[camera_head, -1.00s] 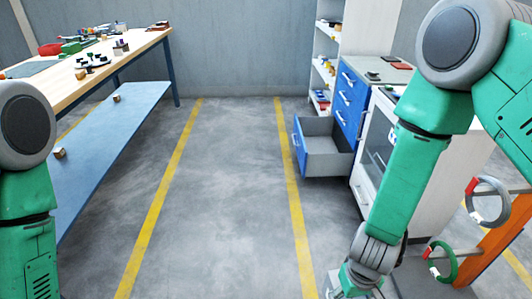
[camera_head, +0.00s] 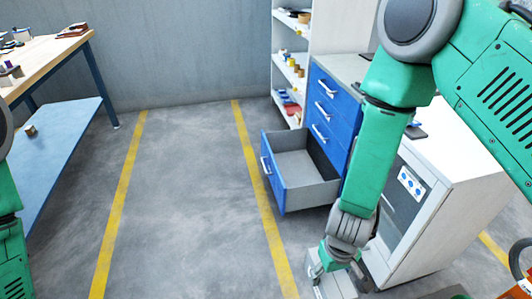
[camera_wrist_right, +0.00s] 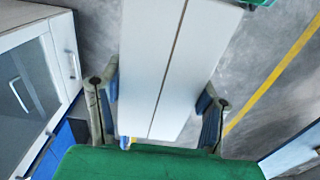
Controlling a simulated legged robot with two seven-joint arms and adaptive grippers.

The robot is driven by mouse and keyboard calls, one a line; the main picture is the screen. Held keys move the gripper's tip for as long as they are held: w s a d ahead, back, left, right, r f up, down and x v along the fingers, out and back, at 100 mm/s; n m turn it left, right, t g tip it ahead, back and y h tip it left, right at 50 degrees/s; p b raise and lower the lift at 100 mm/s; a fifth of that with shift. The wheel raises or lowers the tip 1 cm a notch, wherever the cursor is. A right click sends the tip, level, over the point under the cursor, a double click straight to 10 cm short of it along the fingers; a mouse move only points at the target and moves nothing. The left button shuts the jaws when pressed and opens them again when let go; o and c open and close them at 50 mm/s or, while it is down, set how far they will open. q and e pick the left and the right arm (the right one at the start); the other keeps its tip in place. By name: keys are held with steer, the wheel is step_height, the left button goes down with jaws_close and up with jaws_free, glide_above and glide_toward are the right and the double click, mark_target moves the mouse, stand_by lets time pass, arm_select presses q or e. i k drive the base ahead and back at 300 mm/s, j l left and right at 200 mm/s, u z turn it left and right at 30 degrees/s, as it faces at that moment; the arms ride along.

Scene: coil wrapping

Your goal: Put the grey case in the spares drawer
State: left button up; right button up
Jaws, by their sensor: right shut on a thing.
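The grey case (camera_wrist_right: 190,60) is a pale grey box with a dark seam along its length. My right gripper (camera_wrist_right: 160,108) is shut on it, with a finger on each side. In the head view the case (camera_head: 332,287) shows partly at the bottom edge below my right gripper (camera_head: 336,262). The open drawer (camera_head: 312,196) has a blue front, grey walls and an empty inside. It is the lowest drawer of the blue cabinet, beyond the gripper and the case. I cannot read a label on it. My left gripper is out of view.
Closed blue drawers (camera_head: 325,115) stand above the open one. A white appliance (camera_head: 440,190) is to the right, beside my right arm. Shelves (camera_head: 290,65) stand behind. A workbench (camera_head: 50,60) is at the left. The floor between the yellow lines is clear.

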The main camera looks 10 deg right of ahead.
mark_target(298, 175)
steer(key=i+l+u, duration=0.15)
steer(key=i, duration=1.4)
steer(key=i+z, duration=0.15)
steer(key=i, duration=0.35)
steer(key=i+j+z, duration=0.15)
steer(key=i, duration=0.4)
steer(key=i+z, duration=0.1)
steer(key=i, duration=0.4)
steer(key=i+z, duration=0.15)
steer(key=z, duration=0.2)
steer(key=i+j+z, duration=0.1)
steer(key=z, duration=0.2)
